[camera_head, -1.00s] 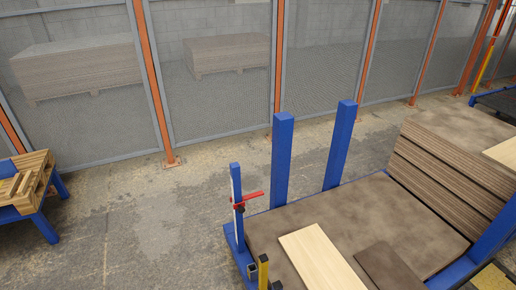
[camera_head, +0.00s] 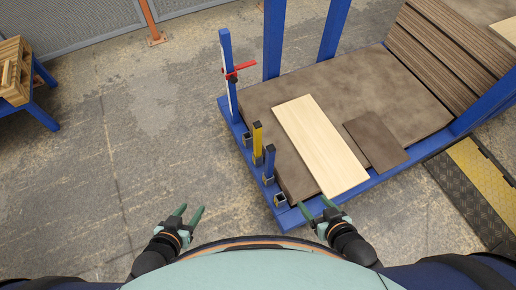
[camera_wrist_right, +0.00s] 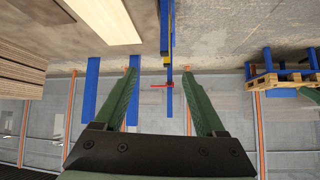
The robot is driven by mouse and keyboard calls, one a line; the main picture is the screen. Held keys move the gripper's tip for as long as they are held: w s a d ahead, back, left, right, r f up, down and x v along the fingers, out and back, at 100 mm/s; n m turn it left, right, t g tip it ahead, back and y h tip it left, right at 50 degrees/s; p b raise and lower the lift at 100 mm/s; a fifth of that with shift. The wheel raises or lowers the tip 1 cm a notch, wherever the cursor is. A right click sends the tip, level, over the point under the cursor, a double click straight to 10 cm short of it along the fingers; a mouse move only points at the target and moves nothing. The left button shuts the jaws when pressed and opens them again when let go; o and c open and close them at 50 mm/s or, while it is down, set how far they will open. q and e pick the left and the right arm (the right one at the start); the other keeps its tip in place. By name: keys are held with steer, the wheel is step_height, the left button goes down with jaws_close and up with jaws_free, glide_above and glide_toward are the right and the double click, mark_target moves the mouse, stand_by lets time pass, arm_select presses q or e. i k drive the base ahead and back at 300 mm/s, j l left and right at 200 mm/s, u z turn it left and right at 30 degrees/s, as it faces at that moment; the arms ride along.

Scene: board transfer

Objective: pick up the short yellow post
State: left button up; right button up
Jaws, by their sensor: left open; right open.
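The short yellow post (camera_head: 257,141) stands upright with a dark top at the left edge of the blue rack (camera_head: 373,181), between a taller blue post and a short blue post (camera_head: 269,162). In the right wrist view a small yellow piece (camera_wrist_right: 166,60) shows at the blue frame, probably the post. My left gripper (camera_head: 190,212) is open and empty, below and left of the post in the head view. My right gripper (camera_head: 314,206) is open and empty near the rack's front corner, below and right of the post. Its open fingers also show in the right wrist view (camera_wrist_right: 160,74).
A pale board (camera_head: 318,145) and a dark board (camera_head: 376,140) lie on the brown deck. A blue post with a red lever (camera_head: 238,69) and two tall blue uprights stand nearby. Stacked boards (camera_head: 450,60) are at right. The floor left of the rack is clear.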

mark_target(257, 127)
steer(key=j+z, duration=0.1)
steer(key=z, duration=0.6)
steer(key=i+j+z, duration=0.1)
steer(key=j+z, duration=0.6)
steer(key=j, duration=0.15)
steer(key=j+z, duration=0.25)
steer(key=j, duration=0.65)
